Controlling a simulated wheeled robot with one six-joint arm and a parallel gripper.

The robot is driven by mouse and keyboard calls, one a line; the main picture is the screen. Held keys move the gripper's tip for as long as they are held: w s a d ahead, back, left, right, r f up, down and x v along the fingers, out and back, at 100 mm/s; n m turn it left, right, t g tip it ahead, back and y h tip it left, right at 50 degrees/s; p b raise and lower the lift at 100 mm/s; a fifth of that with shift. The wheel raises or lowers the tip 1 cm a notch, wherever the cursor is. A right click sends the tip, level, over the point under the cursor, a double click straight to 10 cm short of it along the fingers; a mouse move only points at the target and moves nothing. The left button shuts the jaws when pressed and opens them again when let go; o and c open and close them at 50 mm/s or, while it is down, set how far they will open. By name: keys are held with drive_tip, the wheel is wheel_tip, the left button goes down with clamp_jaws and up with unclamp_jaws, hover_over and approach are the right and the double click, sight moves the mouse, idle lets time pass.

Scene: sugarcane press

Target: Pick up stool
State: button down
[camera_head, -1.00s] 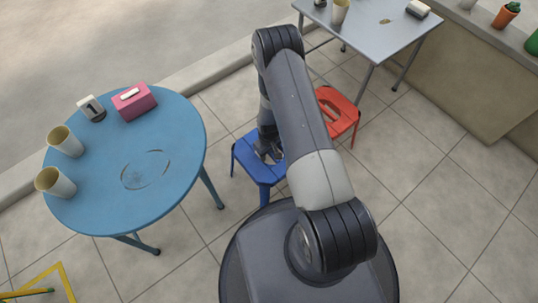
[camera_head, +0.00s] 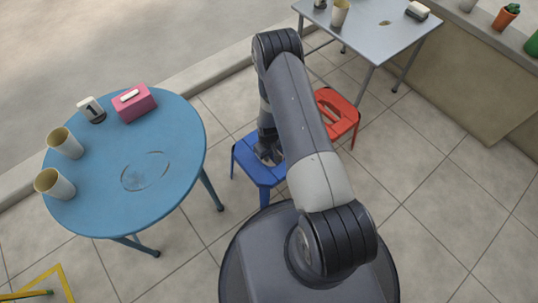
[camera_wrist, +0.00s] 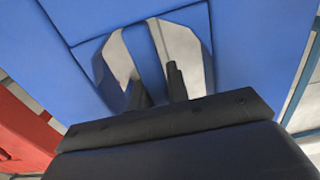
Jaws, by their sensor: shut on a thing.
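A blue stool (camera_head: 260,172) stands on the tiled floor between the round blue table and a red stool (camera_head: 339,114). The blue stool's seat (camera_wrist: 252,45) fills most of the wrist view, with a cut-out hole crossed by a blue bar (camera_wrist: 150,58). My gripper (camera_wrist: 158,84) is at this hole, its two dark fingers shut on the bar. In the head view, my gripper (camera_head: 266,156) is over the middle of the seat, and my arm hides part of the stool's right side. The red stool also shows at the left of the wrist view (camera_wrist: 22,135).
The round blue table (camera_head: 110,190) at left carries two cups, a pink box (camera_head: 134,103) and a number block. A grey table (camera_head: 372,40) stands behind the red stool. A low wall runs at upper right. Floor at right is clear.

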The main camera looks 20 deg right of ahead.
drive_tip(key=shift+r, duration=0.15)
wheel_tip(320, 180, up, 36)
drive_tip(key=p, duration=1.8)
drive_tip(key=shift+p, duration=0.3)
drive_tip(key=shift+r, duration=0.1)
